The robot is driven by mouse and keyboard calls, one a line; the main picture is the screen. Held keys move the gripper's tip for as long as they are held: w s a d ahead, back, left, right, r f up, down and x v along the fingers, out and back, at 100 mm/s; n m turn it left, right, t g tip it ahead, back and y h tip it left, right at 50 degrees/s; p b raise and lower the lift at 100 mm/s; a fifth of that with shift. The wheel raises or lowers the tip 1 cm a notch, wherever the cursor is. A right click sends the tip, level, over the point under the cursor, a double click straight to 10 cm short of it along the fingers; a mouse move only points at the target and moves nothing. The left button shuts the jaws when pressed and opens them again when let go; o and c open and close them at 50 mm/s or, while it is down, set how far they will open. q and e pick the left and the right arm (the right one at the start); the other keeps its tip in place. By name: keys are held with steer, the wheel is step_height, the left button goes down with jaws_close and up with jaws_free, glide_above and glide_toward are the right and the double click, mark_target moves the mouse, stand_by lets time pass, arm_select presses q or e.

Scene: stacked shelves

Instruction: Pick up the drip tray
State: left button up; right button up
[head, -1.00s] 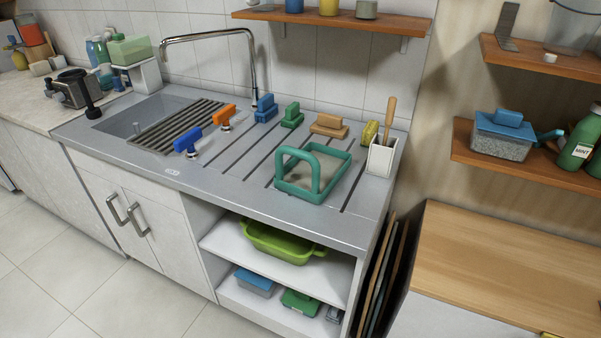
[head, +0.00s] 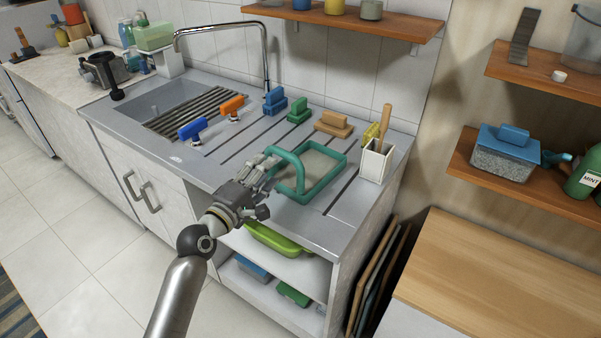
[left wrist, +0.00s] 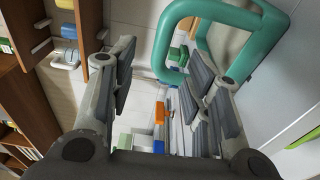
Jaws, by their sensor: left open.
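The drip tray (head: 324,181) is a teal rectangular frame with a pale inside and an upright looped handle (head: 299,170). It sits on the grooved steel drainboard, near its front edge. My left gripper (head: 268,168) is open at the left side of the handle, with its fingers pointing toward it. In the left wrist view the teal handle (left wrist: 164,48) shows large beyond the fingers, partly behind the right one. One side of its loop lies between the fingers in the picture; I cannot tell whether they touch it. My right gripper is in neither view.
Blue (head: 192,129) and orange (head: 232,105) handled brushes, a blue block (head: 274,101), a green block (head: 298,110) and a brown brush (head: 333,124) stand behind the tray. A white holder (head: 376,162) stands to its right. A green basin (head: 278,240) is on the shelf below.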

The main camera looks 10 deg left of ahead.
mark_target(281, 156)
arm_select(q)
steer(key=shift+p+x, duration=0.7)
steer(key=shift+x, duration=4.05)
steer(key=shift+s+d+f, duration=0.1)
steer(key=shift+f, duration=0.05)
jaws_close()
